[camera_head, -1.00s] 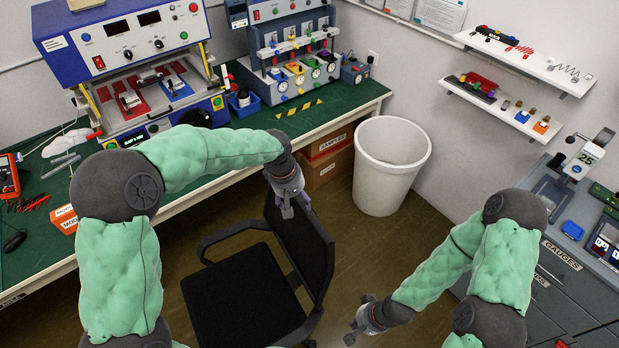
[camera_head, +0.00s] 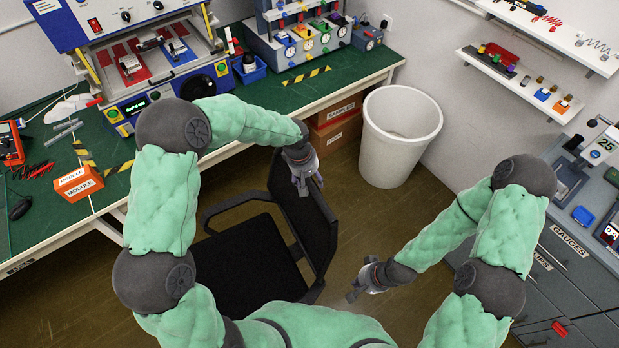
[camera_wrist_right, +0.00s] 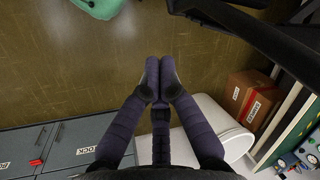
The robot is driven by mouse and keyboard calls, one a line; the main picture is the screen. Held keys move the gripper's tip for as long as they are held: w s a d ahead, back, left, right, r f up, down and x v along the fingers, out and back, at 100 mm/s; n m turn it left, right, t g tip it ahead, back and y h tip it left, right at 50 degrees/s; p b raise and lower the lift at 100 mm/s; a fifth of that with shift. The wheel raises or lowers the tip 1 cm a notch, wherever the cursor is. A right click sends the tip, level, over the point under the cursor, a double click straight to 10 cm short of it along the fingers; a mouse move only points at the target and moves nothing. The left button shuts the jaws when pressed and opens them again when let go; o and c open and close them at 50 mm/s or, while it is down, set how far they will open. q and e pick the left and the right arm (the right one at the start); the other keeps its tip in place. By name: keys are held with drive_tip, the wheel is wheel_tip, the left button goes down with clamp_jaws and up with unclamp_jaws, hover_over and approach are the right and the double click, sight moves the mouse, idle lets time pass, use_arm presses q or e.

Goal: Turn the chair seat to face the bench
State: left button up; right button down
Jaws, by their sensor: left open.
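The black office chair stands on the floor beside the green-topped bench (camera_head: 225,125). Its seat (camera_head: 250,268) lies left of its backrest (camera_head: 300,225), with an armrest (camera_head: 238,204) on the bench side. The seat's open front points left in the picture, side-on to the bench. My left gripper (camera_head: 308,190) is open at the upper part of the backrest; whether it touches is hard to tell. My right gripper (camera_head: 354,293) is over the floor, right of the backrest and apart from it. Its fingers (camera_wrist_right: 160,72) meet at the tips with nothing between in the right wrist view.
A white bin (camera_head: 400,140) stands behind the chair near the bench end, beside brown boxes (camera_head: 337,130). Grey drawer cabinets (camera_head: 580,270) stand at right, wall shelves (camera_head: 525,85) above. Floor is open between chair and cabinets.

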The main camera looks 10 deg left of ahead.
use_arm(q)
drive_tip(key=shift+w+f, duration=0.15)
drive_tip(key=shift+f, duration=0.25)
drive_tip(key=shift+c, duration=0.8)
clamp_jaws()
drive_tip(key=shift+w+a, duration=0.15)
drive_tip(key=w+a+n+b, duration=0.1)
drive_tip(key=w+a+b, duration=0.1)
drive_tip(key=w, duration=0.1)
drive_tip(key=w+a+n+b, duration=0.1)
drive_tip(key=w+a+n, duration=0.1)
drive_tip(key=a, duration=0.1)
drive_tip(key=shift+w+a+f+y+b, duration=0.15)
drive_tip(key=shift+w+a+y+b, duration=0.15)
drive_tip(key=shift+w+b, duration=0.1)
drive_tip(key=w+a+n+b, duration=0.1)
drive_tip(key=a+n, duration=0.2)
drive_tip(key=a, duration=0.6)
drive_tip(key=w+a+n+y+b, duration=0.1)
drive_tip(key=a+n, duration=0.3)
drive_tip(key=a, duration=0.5)
drive_tip(key=w+a+n+b, duration=0.2)
drive_tip(key=w+a+n, duration=0.1)
drive_tip(key=a, duration=0.6)
drive_tip(key=shift+w+a+n+t+y, duration=0.2)
drive_tip(key=shift+w+n+t+y, duration=0.1)
drive_tip(key=shift+n+y, duration=0.15)
